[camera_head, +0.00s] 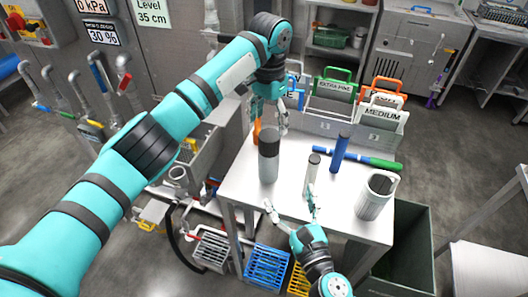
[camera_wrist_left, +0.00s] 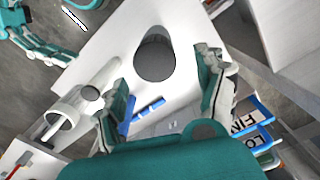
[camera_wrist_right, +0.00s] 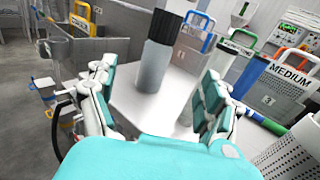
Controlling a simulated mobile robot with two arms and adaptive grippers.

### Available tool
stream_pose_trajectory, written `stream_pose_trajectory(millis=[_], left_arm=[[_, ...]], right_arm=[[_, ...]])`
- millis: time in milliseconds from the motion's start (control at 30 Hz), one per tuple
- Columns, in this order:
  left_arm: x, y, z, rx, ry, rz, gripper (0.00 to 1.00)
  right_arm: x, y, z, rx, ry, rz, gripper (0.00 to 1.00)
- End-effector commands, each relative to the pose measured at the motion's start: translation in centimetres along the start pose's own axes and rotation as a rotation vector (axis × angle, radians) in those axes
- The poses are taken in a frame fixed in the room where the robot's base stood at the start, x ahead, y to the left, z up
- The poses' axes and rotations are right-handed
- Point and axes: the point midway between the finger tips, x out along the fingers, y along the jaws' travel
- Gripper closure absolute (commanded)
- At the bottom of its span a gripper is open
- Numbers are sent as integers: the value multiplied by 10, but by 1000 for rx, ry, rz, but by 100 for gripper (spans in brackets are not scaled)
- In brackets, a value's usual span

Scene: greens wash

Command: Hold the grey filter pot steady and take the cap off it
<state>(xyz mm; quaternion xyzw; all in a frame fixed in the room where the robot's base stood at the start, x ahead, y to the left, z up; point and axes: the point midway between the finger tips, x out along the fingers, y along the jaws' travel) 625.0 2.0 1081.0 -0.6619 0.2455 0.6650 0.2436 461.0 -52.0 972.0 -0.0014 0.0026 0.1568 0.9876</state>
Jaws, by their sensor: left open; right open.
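The grey filter pot (camera_head: 268,172) stands upright on the white table, with its dark cap (camera_head: 269,141) on top. My left gripper (camera_head: 272,108) is open above and just behind the pot, pointing down. In the left wrist view the round dark cap (camera_wrist_left: 155,57) shows from above, beyond and between the spread fingers. My right gripper (camera_head: 290,204) is open and empty at the table's front edge, to the right of the pot. In the right wrist view the pot (camera_wrist_right: 154,68) stands ahead between the open fingers, apart from them, with the cap (camera_wrist_right: 165,27) seated on it.
A slim grey cylinder with a dark top (camera_head: 312,175), a blue cylinder (camera_head: 340,154), a green-and-blue tool (camera_head: 370,160) and a perforated metal cylinder (camera_head: 375,198) occupy the table's right side. Labelled bins (camera_head: 375,123) stand behind. The table's front left is clear.

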Motion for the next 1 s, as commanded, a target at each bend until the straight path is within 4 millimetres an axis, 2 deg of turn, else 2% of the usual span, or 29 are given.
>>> stream_pose_trajectory(millis=[167,700,900,1000], left_arm=[[0,1,0,1,0,1,28],[0,0,0,1,0,1,28],[0,0,0,1,0,1,28],[0,0,0,1,0,0,28]], right_arm=[[22,0,1,1,-4,-1,16],[128,0,1,3,-2,-2,16],[158,0,1,2,-1,-2,16],[166,0,1,2,-1,-1,16]])
